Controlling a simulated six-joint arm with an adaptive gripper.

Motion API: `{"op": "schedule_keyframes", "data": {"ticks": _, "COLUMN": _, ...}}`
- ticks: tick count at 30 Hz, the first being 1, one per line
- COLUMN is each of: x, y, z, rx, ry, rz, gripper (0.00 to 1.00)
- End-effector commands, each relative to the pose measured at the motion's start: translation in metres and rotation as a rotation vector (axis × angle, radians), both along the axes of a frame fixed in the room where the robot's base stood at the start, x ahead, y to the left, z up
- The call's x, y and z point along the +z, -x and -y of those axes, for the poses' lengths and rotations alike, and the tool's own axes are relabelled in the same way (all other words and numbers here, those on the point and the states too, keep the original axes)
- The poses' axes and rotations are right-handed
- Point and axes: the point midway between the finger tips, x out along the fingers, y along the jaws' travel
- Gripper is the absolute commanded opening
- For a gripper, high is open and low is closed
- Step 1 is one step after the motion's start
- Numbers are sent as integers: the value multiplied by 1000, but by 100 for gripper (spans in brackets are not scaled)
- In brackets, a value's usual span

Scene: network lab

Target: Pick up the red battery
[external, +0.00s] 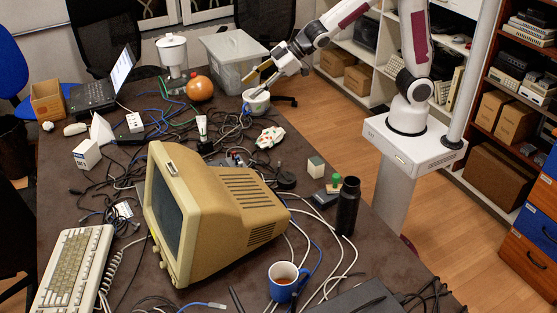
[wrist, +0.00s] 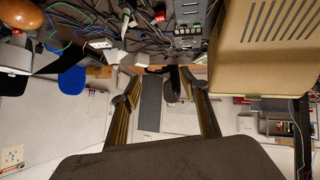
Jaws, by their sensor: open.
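I cannot clearly pick out the battery in the external view.
A beige monitor (external: 220,205) fills the table's middle. A black bottle (external: 348,206) and a blue mug (external: 285,283) stand nearer. Cables clutter the table.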

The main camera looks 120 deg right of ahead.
Motion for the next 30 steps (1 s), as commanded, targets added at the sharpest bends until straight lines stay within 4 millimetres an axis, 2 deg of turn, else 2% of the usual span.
{"op": "schedule_keyframes", "data": {"ticks": 6, "x": -27, "y": -32, "z": 23, "rx": 29, "ry": 1, "rz": 35, "gripper": 44}}
{"op": "schedule_keyframes", "data": {"ticks": 15, "x": -69, "y": -68, "z": 48, "rx": 81, "ry": -14, "rz": 91, "gripper": 44}}
{"op": "schedule_keyframes", "data": {"ticks": 24, "x": -118, "y": -92, "z": 68, "rx": 141, "ry": -52, "rz": 144, "gripper": 44}}
{"op": "schedule_keyframes", "data": {"ticks": 30, "x": -153, "y": -101, "z": 79, "rx": 182, "ry": -90, "rz": 181, "gripper": 44}}
